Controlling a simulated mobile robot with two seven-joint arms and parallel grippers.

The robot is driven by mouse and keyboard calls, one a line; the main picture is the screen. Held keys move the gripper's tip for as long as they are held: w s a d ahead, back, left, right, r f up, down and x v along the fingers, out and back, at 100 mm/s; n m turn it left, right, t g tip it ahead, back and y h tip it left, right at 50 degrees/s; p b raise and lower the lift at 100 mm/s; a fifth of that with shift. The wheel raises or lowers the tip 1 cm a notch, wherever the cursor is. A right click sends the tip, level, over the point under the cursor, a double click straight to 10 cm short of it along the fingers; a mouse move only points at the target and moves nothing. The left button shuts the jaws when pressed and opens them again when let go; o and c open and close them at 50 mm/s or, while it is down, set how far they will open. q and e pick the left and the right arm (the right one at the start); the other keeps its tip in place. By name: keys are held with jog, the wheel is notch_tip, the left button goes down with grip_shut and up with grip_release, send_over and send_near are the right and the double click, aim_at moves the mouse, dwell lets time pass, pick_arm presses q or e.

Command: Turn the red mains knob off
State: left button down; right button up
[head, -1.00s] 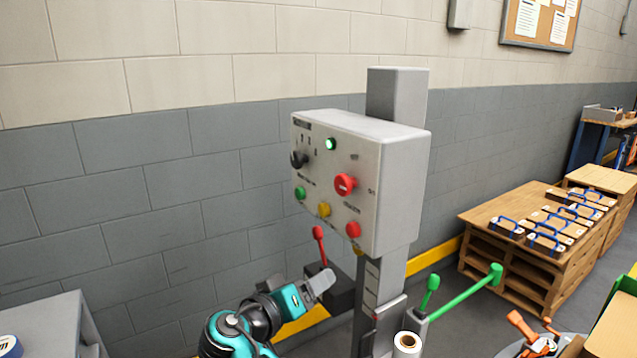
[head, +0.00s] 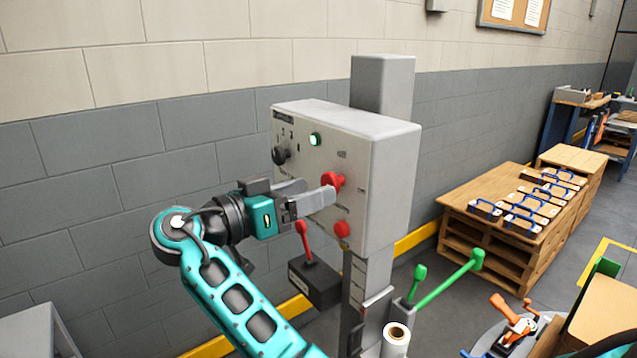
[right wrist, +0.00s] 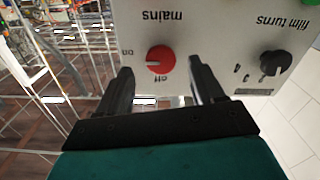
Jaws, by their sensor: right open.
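The red mains knob (head: 333,180) is on the front of a grey control box (head: 385,150) on a post. In the right wrist view the knob (right wrist: 160,60) sits beneath the upside-down label "mains", with "on" and "off" printed beside it. A pale mark shows on its left side. My right gripper (head: 312,197) is open at the panel front. In the right wrist view its two dark fingers (right wrist: 161,72) are on either side of the knob, with gaps; I cannot tell whether they touch it. My left gripper is out of view.
The box also carries a black "film turns" knob (head: 280,156), a green lamp (head: 314,139) and a lower red button (head: 341,229) close to my gripper. A red lever (head: 304,241) and green levers (head: 447,277) stand below. Pallets with blue-handled blocks are at right.

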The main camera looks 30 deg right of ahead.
aim_at(334, 183)
jog(key=shift+w+d, duration=0.15)
jog(key=shift+d, duration=1.3)
jog(key=shift+c, duration=0.2)
jog(key=c, duration=1)
